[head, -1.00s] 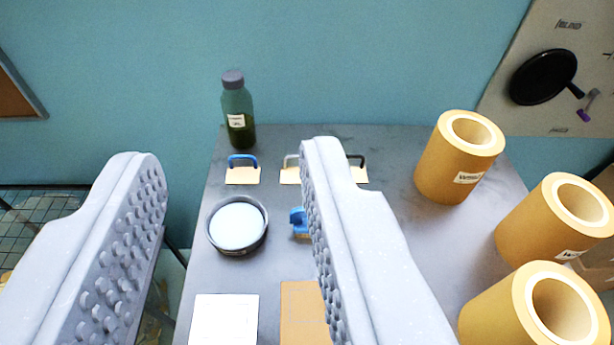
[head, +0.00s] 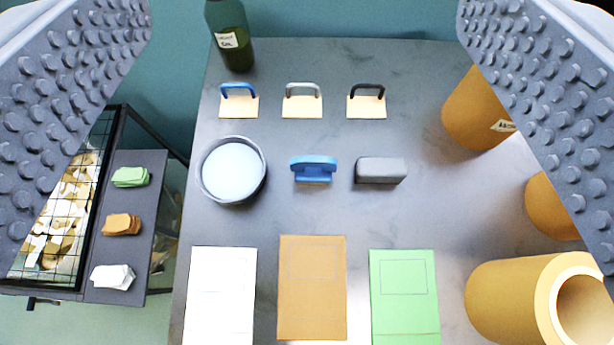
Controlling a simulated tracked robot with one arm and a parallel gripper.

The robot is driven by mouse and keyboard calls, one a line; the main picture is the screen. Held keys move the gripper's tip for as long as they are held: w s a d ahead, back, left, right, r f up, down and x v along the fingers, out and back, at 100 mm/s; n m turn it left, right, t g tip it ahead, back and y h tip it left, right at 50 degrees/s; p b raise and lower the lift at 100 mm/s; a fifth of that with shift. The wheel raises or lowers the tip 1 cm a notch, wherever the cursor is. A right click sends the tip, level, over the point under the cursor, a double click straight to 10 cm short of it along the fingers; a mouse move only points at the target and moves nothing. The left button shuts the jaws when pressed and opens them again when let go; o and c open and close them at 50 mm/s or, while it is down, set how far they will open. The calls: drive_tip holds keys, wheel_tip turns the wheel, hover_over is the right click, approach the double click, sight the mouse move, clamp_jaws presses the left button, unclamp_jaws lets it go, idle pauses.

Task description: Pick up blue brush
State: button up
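A brush with a blue loop handle (head: 239,101) and a cream base stands at the left of a row at the back of the grey table (head: 420,215). Similar pieces with a grey handle (head: 302,101) and a black handle (head: 366,102) stand to its right. A separate solid blue piece (head: 313,169) sits nearer the middle of the table. My gripper (head: 305,25) is open and empty, its studded fingers wide apart at the left and right sides of the view. It touches none of these pieces.
A round tub (head: 233,170) and a grey block (head: 380,170) flank the blue piece. A bottle (head: 231,38) stands at back left. Kraft rolls (head: 510,300) line the right side. White (head: 220,300), brown (head: 312,290) and green (head: 404,295) sheets lie in front.

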drive_tip(key=w+f+g+p, duration=0.4)
drive_tip(key=w+f+p, duration=0.1)
drive_tip(key=w+p, duration=0.15)
drive_tip(key=g+p, duration=1)
drive_tip(key=p, duration=0.3)
hover_over(314, 160)
wheel_tip(314, 160, down, 18)
drive_tip(key=f, duration=0.3)
drive_tip(key=f+p, duration=0.1)
drive_tip(key=f, duration=0.1)
drive_tip(key=f+p, duration=0.1)
drive_tip(key=f, duration=0.2)
drive_tip(key=shift+s+f, duration=0.25)
drive_tip(key=shift+f, duration=0.1)
drive_tip(key=f, duration=0.1)
drive_tip(key=f+p, duration=0.1)
drive_tip(key=f, duration=0.3)
drive_tip(key=shift+w+p, duration=0.25)
drive_tip(key=shift+p, duration=0.15)
drive_tip(key=shift+r, duration=0.1)
drive_tip(key=c, duration=1.1)
